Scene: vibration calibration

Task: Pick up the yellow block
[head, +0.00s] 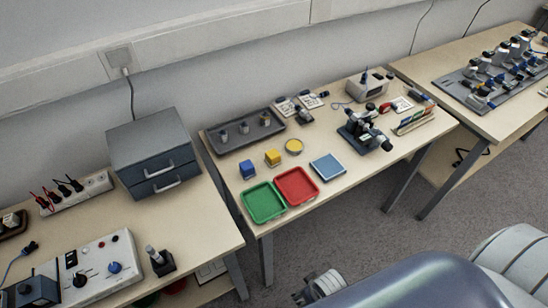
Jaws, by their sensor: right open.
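My right gripper (304,296) shows only partly at the bottom edge, low in front of the middle table and well away from the block. It is open, and I see nothing in it. My left gripper is not in view.
A green tray (264,221) and a red tray (316,201) lie in front of the blocks, with a blue pad (328,168) to the right. A grey tray (217,145) with weights is behind. A microscope (363,130) stands farther right, a drawer cabinet (150,131) left.

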